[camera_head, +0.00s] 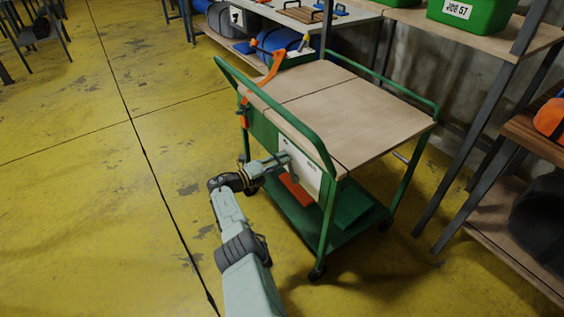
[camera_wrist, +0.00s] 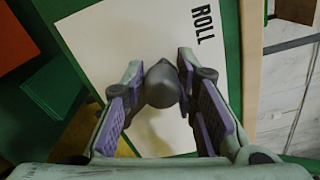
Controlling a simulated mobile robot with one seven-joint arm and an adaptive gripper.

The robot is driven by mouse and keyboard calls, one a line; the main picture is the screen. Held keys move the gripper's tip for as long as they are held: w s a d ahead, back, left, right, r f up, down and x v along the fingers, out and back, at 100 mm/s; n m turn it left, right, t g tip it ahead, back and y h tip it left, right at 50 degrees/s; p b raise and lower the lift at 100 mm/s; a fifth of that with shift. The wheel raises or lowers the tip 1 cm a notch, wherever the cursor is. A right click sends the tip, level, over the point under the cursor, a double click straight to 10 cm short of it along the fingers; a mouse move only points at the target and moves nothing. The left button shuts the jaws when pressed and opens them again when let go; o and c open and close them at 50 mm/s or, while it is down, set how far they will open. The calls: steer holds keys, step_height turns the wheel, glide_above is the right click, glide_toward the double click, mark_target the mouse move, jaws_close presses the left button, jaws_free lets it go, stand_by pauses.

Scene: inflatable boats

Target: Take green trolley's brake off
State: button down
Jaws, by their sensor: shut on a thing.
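The green trolley (camera_head: 325,140) stands in the middle of the head view, with a wooden top and a green push rail on the near side. A white panel (camera_head: 312,176) is on its near side; it fills much of the wrist view (camera_wrist: 110,40), with the word ROLL at upper right. My gripper (camera_head: 284,160) is at this panel. In the wrist view its fingers (camera_wrist: 164,72) are shut on a dark grey rounded knob (camera_wrist: 163,86) in front of the panel. The knob's mount is hidden, and I cannot tell its setting.
The trolley's lower shelf holds an orange item (camera_head: 296,191) and a green box (camera_head: 353,208). An orange bar (camera_head: 265,76) is at its left end. A workbench (camera_head: 345,14) stands behind, and a shelf rack (camera_head: 515,170) stands close on the right. Yellow floor (camera_head: 90,190) is clear at left.

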steer(key=shift+w+f+n, duration=0.2)
steer(key=shift+f+n, duration=0.3)
steer(key=shift+n, duration=0.2)
steer(key=c, duration=1.3)
jaws_free()
steer(key=shift+c, duration=0.2)
steer(key=shift+r, duration=0.1)
steer(key=shift+a, duration=0.15)
steer(key=shift+a, duration=0.25)
steer(key=v, duration=1.1)
steer(key=shift+s, duration=0.2)
steer(key=shift+a, duration=0.1)
